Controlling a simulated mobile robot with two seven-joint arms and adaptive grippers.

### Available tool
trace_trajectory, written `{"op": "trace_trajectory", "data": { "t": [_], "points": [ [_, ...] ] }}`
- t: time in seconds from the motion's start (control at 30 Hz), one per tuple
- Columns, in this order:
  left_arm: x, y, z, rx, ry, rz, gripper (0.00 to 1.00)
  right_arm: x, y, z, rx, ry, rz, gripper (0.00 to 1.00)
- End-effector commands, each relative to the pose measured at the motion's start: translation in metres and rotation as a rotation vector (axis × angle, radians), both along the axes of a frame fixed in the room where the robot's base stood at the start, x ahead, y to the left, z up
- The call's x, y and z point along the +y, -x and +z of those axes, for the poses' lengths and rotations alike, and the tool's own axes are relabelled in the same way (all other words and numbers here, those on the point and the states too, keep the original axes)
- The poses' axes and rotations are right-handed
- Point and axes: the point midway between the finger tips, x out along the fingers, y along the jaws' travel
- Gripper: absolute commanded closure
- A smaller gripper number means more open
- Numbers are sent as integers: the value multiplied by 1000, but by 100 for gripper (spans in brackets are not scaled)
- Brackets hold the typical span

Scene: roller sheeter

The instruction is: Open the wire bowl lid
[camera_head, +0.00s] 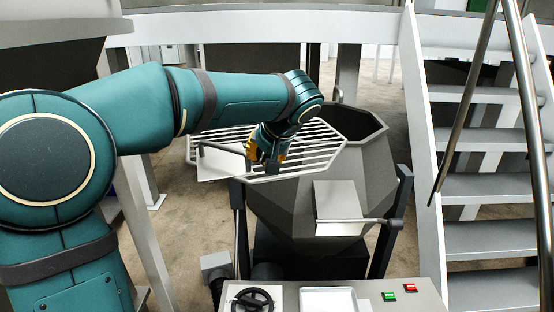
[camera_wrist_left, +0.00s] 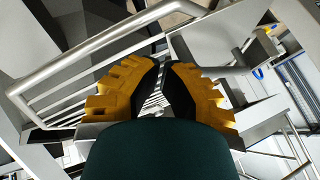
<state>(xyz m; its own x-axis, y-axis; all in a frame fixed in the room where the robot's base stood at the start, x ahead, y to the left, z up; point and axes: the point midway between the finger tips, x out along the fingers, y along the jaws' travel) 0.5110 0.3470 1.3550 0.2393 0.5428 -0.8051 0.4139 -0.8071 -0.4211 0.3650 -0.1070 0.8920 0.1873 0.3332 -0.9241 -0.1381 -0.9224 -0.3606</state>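The wire bowl lid (camera_head: 318,147), a pale grid of bars, lies over the left and middle of the dark octagonal bowl (camera_head: 360,165) and juts out past its left rim. The bowl's right side is uncovered. My left gripper (camera_head: 266,160) is over the lid's left part, next to the bar-like handle (camera_head: 222,150). In the left wrist view, its yellow, dark-padded fingers (camera_wrist_left: 163,62) lean close together at the tips. Lid bars show behind them, and a grey tube (camera_wrist_left: 85,60) passes to the left. Contact with the lid is unclear. My right gripper is in neither view.
White stairs (camera_head: 490,180) with metal rails stand on the right. A control panel (camera_head: 375,290) with a black handwheel (camera_head: 249,300) and green and red buttons is in front. A grey plate and lever (camera_head: 340,205) are on the bowl's front. Bare floor shows at left.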

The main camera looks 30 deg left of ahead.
Motion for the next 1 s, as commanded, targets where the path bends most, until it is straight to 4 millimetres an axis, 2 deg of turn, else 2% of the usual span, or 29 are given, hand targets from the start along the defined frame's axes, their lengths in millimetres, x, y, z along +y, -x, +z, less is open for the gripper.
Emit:
{"op": "trace_trajectory", "data": {
  "t": [0.03,0.2,0.37,0.83,1.0],
  "points": [
    [12,9,-3,-5,0,-14,100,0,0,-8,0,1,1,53],
    [48,31,-2,-3,-2,-51,100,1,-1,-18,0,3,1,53],
    [68,43,-1,-1,-4,-56,100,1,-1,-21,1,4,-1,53],
    [70,45,1,-1,-5,-57,100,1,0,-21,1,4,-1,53],
    [61,49,15,-4,-4,-57,100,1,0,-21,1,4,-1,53]
  ]
}}
